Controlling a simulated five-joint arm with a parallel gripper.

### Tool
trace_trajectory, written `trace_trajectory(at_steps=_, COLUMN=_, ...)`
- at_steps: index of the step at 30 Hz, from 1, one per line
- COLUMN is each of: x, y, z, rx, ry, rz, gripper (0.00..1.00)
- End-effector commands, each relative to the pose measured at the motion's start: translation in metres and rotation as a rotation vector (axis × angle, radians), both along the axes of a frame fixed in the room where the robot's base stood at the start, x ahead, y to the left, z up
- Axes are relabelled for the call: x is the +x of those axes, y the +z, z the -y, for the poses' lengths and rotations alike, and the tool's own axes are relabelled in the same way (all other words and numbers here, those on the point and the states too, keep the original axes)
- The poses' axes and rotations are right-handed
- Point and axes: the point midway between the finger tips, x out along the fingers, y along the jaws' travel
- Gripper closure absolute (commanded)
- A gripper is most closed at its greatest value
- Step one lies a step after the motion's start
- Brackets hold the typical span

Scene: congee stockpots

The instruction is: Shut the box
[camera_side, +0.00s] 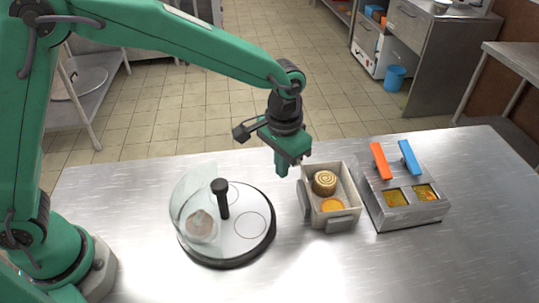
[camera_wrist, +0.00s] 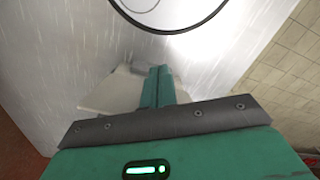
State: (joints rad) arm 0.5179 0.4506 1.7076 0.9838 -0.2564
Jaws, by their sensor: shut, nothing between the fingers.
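A small open-topped beige box (camera_side: 349,184) stands on the steel table, right of centre in the side view. A spiral-topped brown roll (camera_side: 324,183) and an orange disc (camera_side: 332,205) are inside it. Grey flaps stand outside its left side (camera_side: 304,199) and front (camera_side: 339,224). My gripper (camera_side: 282,170) points down near the box's back left corner, fingers shut and empty; I cannot tell whether it touches the box. In the wrist view my closed green fingers (camera_wrist: 158,75) hide part of a pale panel (camera_wrist: 108,93), probably the box.
Left of the box is a round white board (camera_side: 245,235) with a black knob (camera_side: 221,198) and a clear curved cover (camera_side: 196,210). Right of it is a steel holder (camera_side: 405,215) with orange (camera_side: 380,161) and blue (camera_side: 409,157) handles. The front table area is clear.

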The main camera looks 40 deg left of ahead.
Motion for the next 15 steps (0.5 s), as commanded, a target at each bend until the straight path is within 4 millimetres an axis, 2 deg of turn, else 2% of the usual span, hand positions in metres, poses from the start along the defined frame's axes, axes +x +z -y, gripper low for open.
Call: trace_trajectory(at_steps=15, x=0.0104, y=-0.0002, z=0.0107, rx=0.000, ry=-0.001, rz=0.000, gripper=1.00)
